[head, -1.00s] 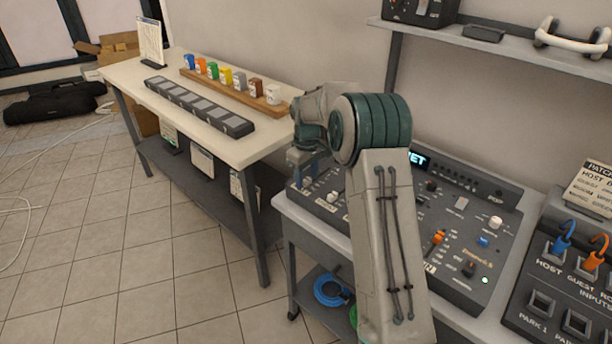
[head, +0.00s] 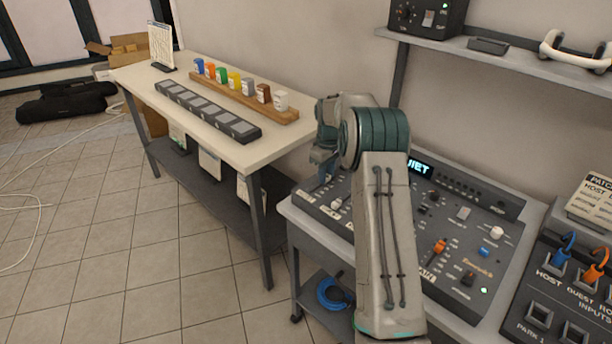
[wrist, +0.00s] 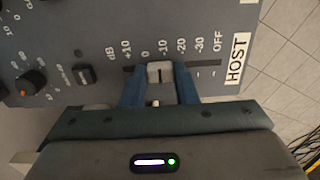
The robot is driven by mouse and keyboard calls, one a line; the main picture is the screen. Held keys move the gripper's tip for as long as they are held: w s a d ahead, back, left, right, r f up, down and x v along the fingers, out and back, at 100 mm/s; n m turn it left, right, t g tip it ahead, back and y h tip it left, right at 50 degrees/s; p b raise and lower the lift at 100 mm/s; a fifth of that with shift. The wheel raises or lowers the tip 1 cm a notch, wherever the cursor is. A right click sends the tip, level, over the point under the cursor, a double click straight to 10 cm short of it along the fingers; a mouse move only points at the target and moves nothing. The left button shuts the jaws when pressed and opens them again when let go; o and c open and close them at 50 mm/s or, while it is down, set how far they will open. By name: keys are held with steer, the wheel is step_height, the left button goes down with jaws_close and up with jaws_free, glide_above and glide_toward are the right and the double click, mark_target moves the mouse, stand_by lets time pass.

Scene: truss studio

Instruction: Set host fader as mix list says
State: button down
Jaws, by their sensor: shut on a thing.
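The mixing console (head: 470,262) stands on a bench at the right. In the wrist view its HOST strip shows a white label (wrist: 236,60) and a scale from +10 to OFF. The pale host fader cap (wrist: 160,72) sits in the slot close to the -10 mark. My gripper (wrist: 160,88) is shut on the cap, with a blue finger on each side along the slot. In the head view my gripper (head: 325,172) is over the console's left end, and my arm hides part of the console. A printed sheet (head: 161,46) stands on the far table, too small to read.
The long table (head: 290,155) at the left holds a wooden rack of coloured cups (head: 240,90) and a dark strip of pads (head: 207,110). A shelf (head: 500,62) hangs above the console. A patch panel (head: 560,300) is at the right. Floor at left is mostly clear.

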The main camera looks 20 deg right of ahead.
steer(key=shift+w+d, duration=0.45)
steer(key=shift+d, duration=0.2)
steer(key=shift+a, duration=0.1)
steer(key=shift+r, duration=0.1)
steer(key=c, duration=1.1)
jaws_free()
step_height(320, 180, up, 14)
steer(key=shift+f, duration=0.1)
steer(key=shift+s, duration=0.1)
